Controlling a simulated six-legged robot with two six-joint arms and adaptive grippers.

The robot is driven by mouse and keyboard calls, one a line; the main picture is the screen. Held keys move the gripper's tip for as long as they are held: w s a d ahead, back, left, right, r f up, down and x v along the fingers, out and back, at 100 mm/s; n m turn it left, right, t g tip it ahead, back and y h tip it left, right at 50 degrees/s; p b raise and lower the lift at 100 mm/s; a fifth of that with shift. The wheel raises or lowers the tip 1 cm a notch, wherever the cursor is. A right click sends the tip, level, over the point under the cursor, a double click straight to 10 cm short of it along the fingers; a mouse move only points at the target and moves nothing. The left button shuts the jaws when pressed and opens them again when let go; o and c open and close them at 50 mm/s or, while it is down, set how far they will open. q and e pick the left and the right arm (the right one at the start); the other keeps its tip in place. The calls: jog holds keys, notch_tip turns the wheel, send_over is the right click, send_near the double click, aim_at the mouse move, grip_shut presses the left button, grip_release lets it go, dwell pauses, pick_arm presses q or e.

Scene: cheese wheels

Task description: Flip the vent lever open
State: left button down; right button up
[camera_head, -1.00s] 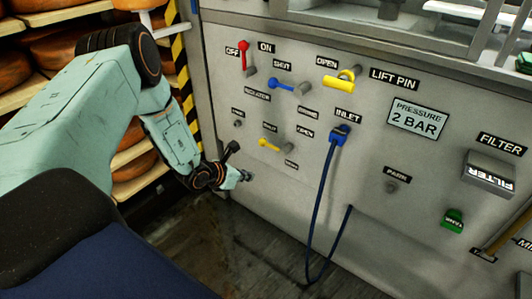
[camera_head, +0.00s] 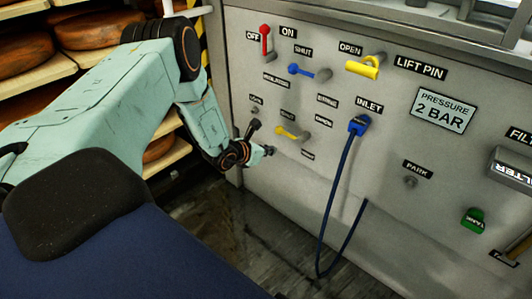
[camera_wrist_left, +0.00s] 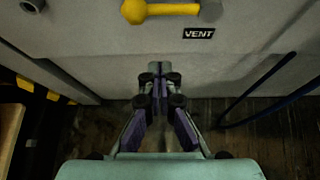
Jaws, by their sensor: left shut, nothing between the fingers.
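The vent lever is the small yellow handle (camera_head: 290,132) low on the grey panel, pointing left from its pivot. In the left wrist view the yellow lever (camera_wrist_left: 160,11) lies across the top, left of and above the VENT label (camera_wrist_left: 199,33). My left gripper (camera_head: 269,150) is below and left of the lever in the head view, apart from it. In the left wrist view my left gripper (camera_wrist_left: 160,82) has its fingers together and empty, below the lever. My right gripper is not in view.
A red lever (camera_head: 265,40), a blue lever (camera_head: 303,70) and a larger yellow lift pin handle (camera_head: 364,67) sit above. A blue hose (camera_head: 343,190) hangs from the inlet, right of the vent lever. Cheese shelves (camera_head: 40,80) stand at left.

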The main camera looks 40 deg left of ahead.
pick_arm(q)
jog(key=w+b, duration=0.1)
jog(key=w, duration=0.1)
jog(key=w+b, duration=0.1)
jog(key=w, duration=0.1)
jog(key=w+r+b, duration=0.1)
jog(key=shift+w+d, duration=0.35)
jog(key=shift+w, duration=0.05)
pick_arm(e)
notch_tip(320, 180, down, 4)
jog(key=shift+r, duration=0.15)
pick_arm(q)
jog(key=shift+s+a, duration=0.1)
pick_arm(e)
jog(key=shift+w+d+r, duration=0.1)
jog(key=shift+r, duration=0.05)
pick_arm(q)
jog(key=shift+r+p, duration=0.2)
jog(key=shift+p, duration=0.2)
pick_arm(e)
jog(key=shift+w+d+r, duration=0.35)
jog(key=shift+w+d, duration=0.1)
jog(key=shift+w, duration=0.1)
